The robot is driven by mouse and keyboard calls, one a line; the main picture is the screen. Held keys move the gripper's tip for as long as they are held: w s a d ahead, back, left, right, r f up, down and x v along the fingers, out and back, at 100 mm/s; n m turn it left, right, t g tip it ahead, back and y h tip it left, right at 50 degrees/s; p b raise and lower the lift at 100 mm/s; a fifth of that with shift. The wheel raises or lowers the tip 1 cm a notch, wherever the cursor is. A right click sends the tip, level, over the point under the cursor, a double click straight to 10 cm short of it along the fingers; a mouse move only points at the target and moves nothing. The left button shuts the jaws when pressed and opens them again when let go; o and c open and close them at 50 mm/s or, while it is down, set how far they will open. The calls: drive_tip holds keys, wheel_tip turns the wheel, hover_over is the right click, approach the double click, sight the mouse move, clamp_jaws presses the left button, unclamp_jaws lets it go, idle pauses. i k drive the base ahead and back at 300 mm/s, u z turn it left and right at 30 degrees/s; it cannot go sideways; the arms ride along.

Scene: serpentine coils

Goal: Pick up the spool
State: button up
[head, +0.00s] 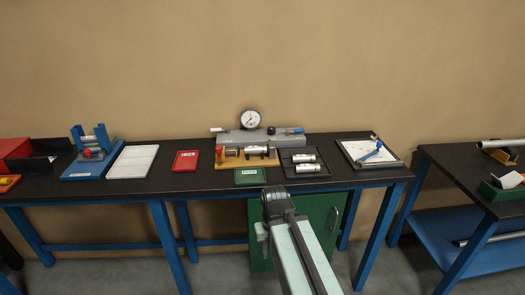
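Of my arm, the links reach up from the bottom edge to a dark joint in front of the bench. No fingertips of my gripper can be made out. I cannot tell for sure which thing is the spool. A small brassy, reel-like piece (232,152) lies at the left of a tan wooden board (262,162), beside a red knob. A silver cylinder (257,150) lies on dark supports on the same board. Two more silver cylinders (305,163) lie in a black tray (318,176) to the right. My arm is apart from all of them.
The dark bench (205,183) also holds a grey block with a dial gauge (251,119), a green plate (249,177), a red plate (185,161), a white panel (133,161) and a blue fixture (90,166). A clipboard-like board (358,149) lies right. A second bench (463,176) stands further right.

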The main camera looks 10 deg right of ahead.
sight(254, 149)
drive_tip(key=u, duration=3.7)
drive_tip(key=k, duration=1.4)
drive_tip(key=z, duration=1.7)
drive_tip(key=i, duration=1.15)
drive_tip(key=u, duration=0.05)
